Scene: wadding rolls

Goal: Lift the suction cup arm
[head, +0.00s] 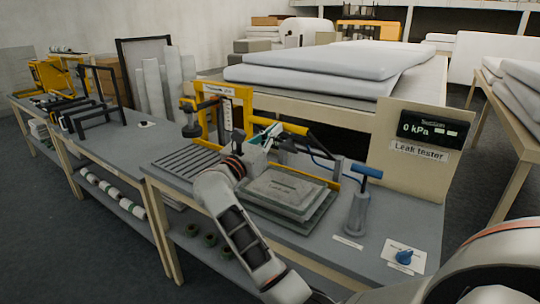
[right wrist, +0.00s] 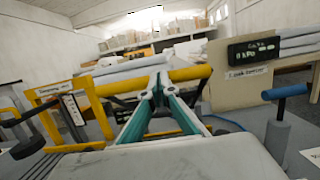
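The suction cup arm is a yellow bar (head: 293,128) on a yellow upright frame (head: 247,105) on the workbench. It also crosses the right wrist view as a thick yellow bar (right wrist: 188,75). A dark round cup (head: 191,130) hangs at the frame's left side. My right gripper (head: 273,131) is at the bar. In the right wrist view its teal fingers (right wrist: 158,82) converge with the tips close together and overlapping the bar. Nothing clearly shows between the tips, and I cannot tell whether they touch the bar. My left gripper is not in view.
Grey stacked plates (head: 288,190) lie under my right arm, beside a slatted grey rack (head: 188,162). A blue-handled pump (head: 361,200), a blue knob (head: 404,257) and a leak tester panel (head: 420,145) stand to the right.

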